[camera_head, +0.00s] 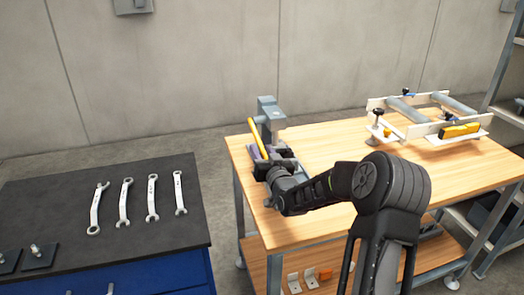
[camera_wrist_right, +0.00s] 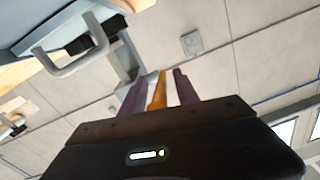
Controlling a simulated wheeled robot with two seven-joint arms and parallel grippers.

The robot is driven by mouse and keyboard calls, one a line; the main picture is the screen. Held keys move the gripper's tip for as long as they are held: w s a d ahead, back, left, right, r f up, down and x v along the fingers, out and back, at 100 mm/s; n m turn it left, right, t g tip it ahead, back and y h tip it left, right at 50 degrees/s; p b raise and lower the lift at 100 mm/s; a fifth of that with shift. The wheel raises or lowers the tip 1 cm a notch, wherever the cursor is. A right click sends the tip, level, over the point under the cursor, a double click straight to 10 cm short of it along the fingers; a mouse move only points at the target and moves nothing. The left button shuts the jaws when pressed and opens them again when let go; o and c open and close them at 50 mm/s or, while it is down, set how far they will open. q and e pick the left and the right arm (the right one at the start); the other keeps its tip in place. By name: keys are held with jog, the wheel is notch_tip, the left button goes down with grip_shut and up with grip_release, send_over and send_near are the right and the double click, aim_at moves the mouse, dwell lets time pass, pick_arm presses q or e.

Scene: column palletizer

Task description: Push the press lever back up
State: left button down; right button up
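The grey press (camera_head: 268,112) stands at the left back corner of the wooden table, with its yellow lever (camera_head: 257,137) slanting up to the left from the gripper area. My right gripper (camera_head: 262,153) is at the lever, partly hidden by its own wrist. In the right wrist view the two purple fingers (camera_wrist_right: 158,92) stand apart, with the yellow-orange lever (camera_wrist_right: 158,88) between them. A gap shows beside the lever, so the gripper looks open around it; contact is hard to tell. My left gripper is out of view.
A wooden table (camera_head: 330,150) carries a roller frame (camera_head: 425,115) at the back right. A blue cabinet with a dark top (camera_head: 60,215) stands on the left, with several wrenches (camera_head: 124,200) on it. Free table surface lies right of the press.

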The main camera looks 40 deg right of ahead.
jog(key=shift+c, duration=0.3)
grip_shut()
dwell(1.1)
